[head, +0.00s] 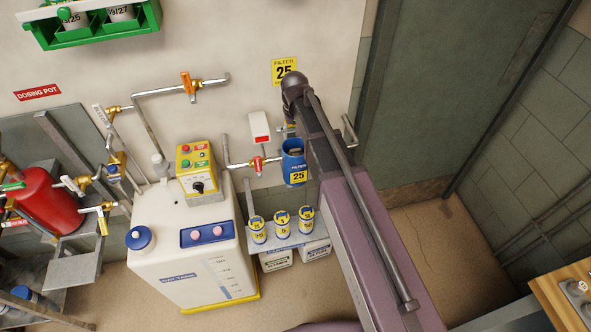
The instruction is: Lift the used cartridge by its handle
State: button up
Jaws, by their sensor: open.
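Something pale and brownish, seemingly the used cartridge (297,151), shows inside the opening. Its handle is too small to make out. My arm runs up from the bottom of the view and ends in a dark joint above and slightly left of the housing.
Three yellow-labelled cartridges (281,221) stand on a small grey shelf (272,242) below the housing. A white tank (186,255) and yellow control box (198,173) stand to the left. A pipe with a red-handled valve (257,163) meets the housing. The floor at right (440,240) is clear.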

aim_at(296, 150)
jog(key=shift+f+b, duration=1.05)
jog(key=shift+f, duration=0.3)
jog(key=shift+f, duration=0.1)
jog(key=shift+s+d+f+b, duration=0.1)
jog(key=shift+s+f+b, duration=0.05)
jog(key=shift+f+b, duration=1.15)
jog(key=shift+s+d+f+b, duration=0.1)
jog(key=shift+f+b, duration=1.1)
jog(key=shift+b, duration=0.1)
grip_shut()
